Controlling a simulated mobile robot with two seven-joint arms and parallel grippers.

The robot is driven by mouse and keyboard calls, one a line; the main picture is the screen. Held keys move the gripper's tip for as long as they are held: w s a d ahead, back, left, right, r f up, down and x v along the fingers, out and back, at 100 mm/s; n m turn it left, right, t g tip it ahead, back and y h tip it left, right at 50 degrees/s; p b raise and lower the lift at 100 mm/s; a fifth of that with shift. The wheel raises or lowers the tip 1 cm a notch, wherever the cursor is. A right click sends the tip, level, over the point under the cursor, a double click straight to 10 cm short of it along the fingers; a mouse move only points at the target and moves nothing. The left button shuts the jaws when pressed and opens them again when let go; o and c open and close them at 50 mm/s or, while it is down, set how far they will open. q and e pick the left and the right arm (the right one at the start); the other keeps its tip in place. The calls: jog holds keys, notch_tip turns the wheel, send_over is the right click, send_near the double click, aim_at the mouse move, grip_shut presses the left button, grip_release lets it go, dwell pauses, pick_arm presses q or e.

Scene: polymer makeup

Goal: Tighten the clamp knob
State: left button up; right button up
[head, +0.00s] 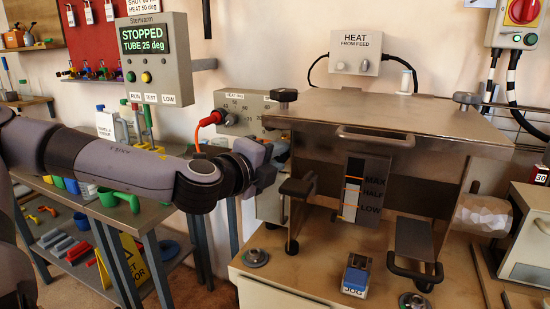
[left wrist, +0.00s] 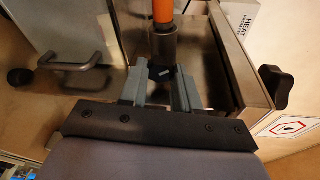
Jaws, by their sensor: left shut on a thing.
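Black knobs stand on the grey machine, one at its top left corner (head: 284,95) and one at its top right (head: 467,99). I cannot tell which one is the clamp knob. My left gripper (head: 283,150) is at the machine's left side, below the top left knob, with its fingertips mostly hidden in the head view. In the left wrist view its grey fingers are shut on a small dark part (left wrist: 161,73) at the end of a metal collar (left wrist: 163,45) with an orange rod. I cannot tell whether this part is the clamp knob. My right gripper is out of view.
A red plug (head: 211,118) and control panel are close behind my left arm.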

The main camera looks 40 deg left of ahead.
pick_arm(q)
jog(key=o, duration=0.8)
jog(key=shift+c, duration=0.2)
jog(key=shift+s, duration=0.15)
jog(key=s+p, duration=0.6)
jog(key=p, duration=0.4)
jog(key=shift+s+d+r+p, duration=0.35)
jog(key=shift+d+r+p, duration=0.05)
jog(key=shift+d+r, duration=0.05)
